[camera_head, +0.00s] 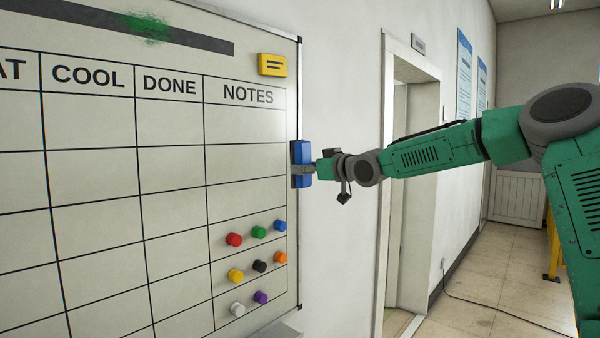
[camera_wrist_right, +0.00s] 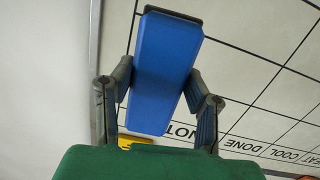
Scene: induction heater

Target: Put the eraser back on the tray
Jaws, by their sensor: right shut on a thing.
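A blue eraser (camera_head: 297,156) with a dark edge is upright near the right edge of the whiteboard (camera_head: 170,183), beside the NOTES column. My right gripper (camera_head: 303,169) is shut on it. In the right wrist view, the two fingers (camera_wrist_right: 162,95) press on either side of the eraser (camera_wrist_right: 166,70). I cannot tell whether the eraser touches the board. A grey ledge (camera_head: 283,331), perhaps part of the tray, shows at the board's lower right corner; most of it is out of view. My left gripper is not in view.
Several coloured magnets (camera_head: 260,267) sit at the lower right of the board. A yellow block (camera_head: 272,65) is at its upper right and a green smudge (camera_head: 147,27) at the top. A doorway (camera_head: 408,180) is right of the board. The floor (camera_head: 500,270) looks mostly clear, with a cable.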

